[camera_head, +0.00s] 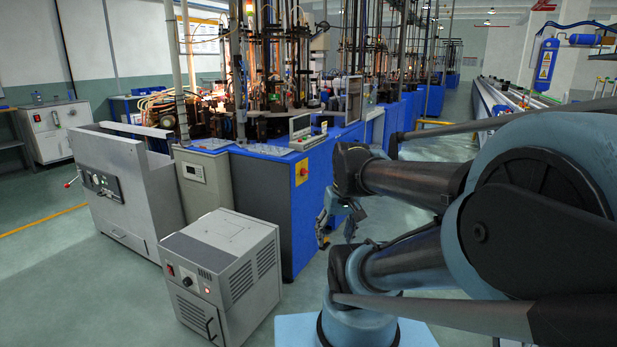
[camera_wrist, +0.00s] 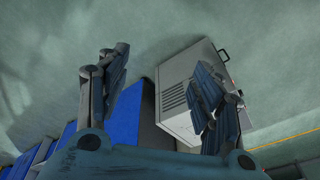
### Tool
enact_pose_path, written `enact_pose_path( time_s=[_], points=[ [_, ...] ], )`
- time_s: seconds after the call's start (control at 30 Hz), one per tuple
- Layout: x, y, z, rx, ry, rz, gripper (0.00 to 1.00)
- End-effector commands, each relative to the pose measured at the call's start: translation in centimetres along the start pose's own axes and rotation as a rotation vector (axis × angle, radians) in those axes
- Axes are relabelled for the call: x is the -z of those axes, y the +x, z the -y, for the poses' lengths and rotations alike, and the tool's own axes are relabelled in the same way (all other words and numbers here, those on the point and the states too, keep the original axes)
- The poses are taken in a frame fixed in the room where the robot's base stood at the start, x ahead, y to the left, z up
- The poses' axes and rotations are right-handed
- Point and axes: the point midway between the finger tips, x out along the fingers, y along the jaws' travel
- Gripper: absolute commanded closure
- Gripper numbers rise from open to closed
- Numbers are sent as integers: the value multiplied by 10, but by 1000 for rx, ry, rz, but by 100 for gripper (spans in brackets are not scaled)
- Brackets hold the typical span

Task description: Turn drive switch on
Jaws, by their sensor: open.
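I cannot tell for certain which control is the drive switch. A light grey cabinet (camera_head: 224,275) stands on the floor at lower centre, with a dark knob, a red-lit button (camera_head: 187,282) and a small red control (camera_head: 170,270) on its front. A yellow box with a red button (camera_head: 301,172) is on the blue machine cabinet's (camera_head: 310,215) near corner. My gripper (camera_head: 338,222) hangs open and empty to the right of these, apart from them. In the wrist view its open fingers (camera_wrist: 163,95) frame the grey cabinet (camera_wrist: 176,96); its front controls are not visible there.
A grey machine with a dark control panel (camera_head: 101,185) stands at left, and a keypad box (camera_head: 194,172) is beside the blue cabinet. Green floor (camera_head: 80,290) is clear at lower left.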

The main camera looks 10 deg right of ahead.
Motion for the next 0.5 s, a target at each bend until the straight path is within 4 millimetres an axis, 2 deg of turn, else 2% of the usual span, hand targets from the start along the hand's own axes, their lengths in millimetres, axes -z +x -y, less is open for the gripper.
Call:
enact_pose_path(
  time_s=[0.2, 0.5],
  points=[
    [57, -17, 15, 111, -58, -23, 40],
    [140, -30, 27, 258, -145, -83, 40]
  ],
)
